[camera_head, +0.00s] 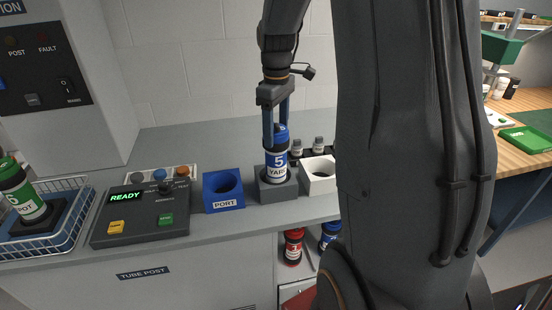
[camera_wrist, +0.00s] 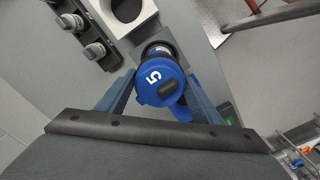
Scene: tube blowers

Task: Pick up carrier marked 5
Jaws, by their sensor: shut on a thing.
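The carrier marked 5 (camera_head: 277,161) is a blue cylinder with a white label reading 5 YARD. It stands upright at the dark grey holder block (camera_head: 276,189) on the counter; I cannot tell whether its base is still seated in it. My gripper (camera_head: 277,128) comes from above, its blue fingers shut on the carrier's upper part. In the wrist view, the blue cap with a white 5 (camera_wrist: 158,84) lies between the two fingers (camera_wrist: 160,98). The carrier's lower end is hidden in the block.
A blue PORT block (camera_head: 224,206) stands left of the holder and a white block with a hole (camera_head: 318,187) right of it. A control panel (camera_head: 140,219) reads READY. A wire basket (camera_head: 72,239) holds a green carrier (camera_head: 24,194). Red (camera_head: 293,247) and blue (camera_head: 329,236) carriers stand below the counter.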

